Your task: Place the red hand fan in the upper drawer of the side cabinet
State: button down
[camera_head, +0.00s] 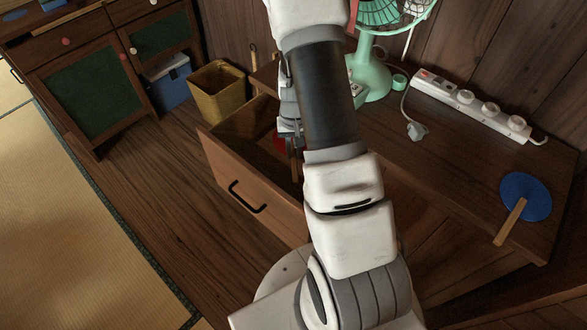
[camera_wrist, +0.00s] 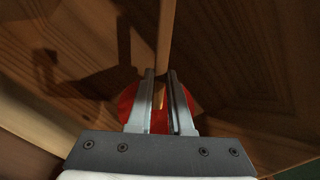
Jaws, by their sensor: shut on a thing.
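The side cabinet (camera_head: 440,165) has a wooden drawer (camera_head: 225,172) pulled open, with a black handle on its front. My gripper (camera_head: 294,148) points down into the open drawer, partly hidden behind my arm. In the wrist view my gripper (camera_wrist: 161,76) is shut on the pale wooden handle of the red hand fan (camera_wrist: 160,122). The fan's red disc shows between and beside the fingers. In the head view only a sliver of the red fan (camera_head: 279,143) shows, inside the drawer's outline. I cannot tell whether it touches the drawer bottom.
On the cabinet top are a blue hand fan (camera_head: 525,196), a white power strip (camera_head: 470,104) and a green electric fan (camera_head: 370,75). A yellow bin (camera_head: 215,92) and a blue box (camera_head: 170,83) stand behind the drawer. A green-panelled cabinet (camera_head: 88,92) is at left.

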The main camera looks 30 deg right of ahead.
notch_tip(320, 180, down, 7)
jog(key=shift+f+b, duration=0.1)
jog(key=shift+b, duration=0.9)
jog(key=shift+f, duration=0.15)
jog(key=c, duration=0.8)
grip_release()
jog(key=shift+c, duration=0.2)
